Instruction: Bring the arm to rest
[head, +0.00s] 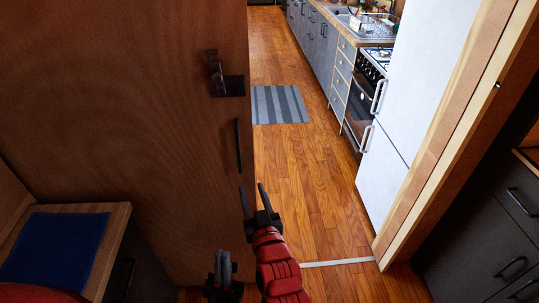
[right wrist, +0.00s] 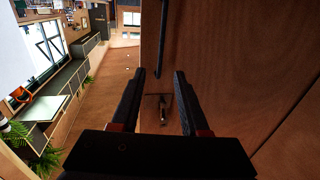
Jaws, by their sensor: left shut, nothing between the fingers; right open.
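My right gripper (head: 255,198) is raised in front of the doorway, close to the free edge of a brown wooden door (head: 120,100). In the right wrist view its two dark fingers (right wrist: 165,75) are apart, with nothing held between them. The door's face lies just beyond them. The door's long dark bar handle (head: 238,146) and its latch (head: 226,84) are above the gripper in the head view. My left gripper (head: 222,264) is lower, near the door's bottom, shut and empty. Most of the left arm is hidden.
The doorway stands open onto a wooden floor (head: 300,170) with a striped grey rug (head: 280,104). A white fridge (head: 405,100) and a door frame (head: 450,130) bound the right side. A cabinet with a blue mat (head: 55,245) is at lower left; dark drawers (head: 485,240) are at lower right.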

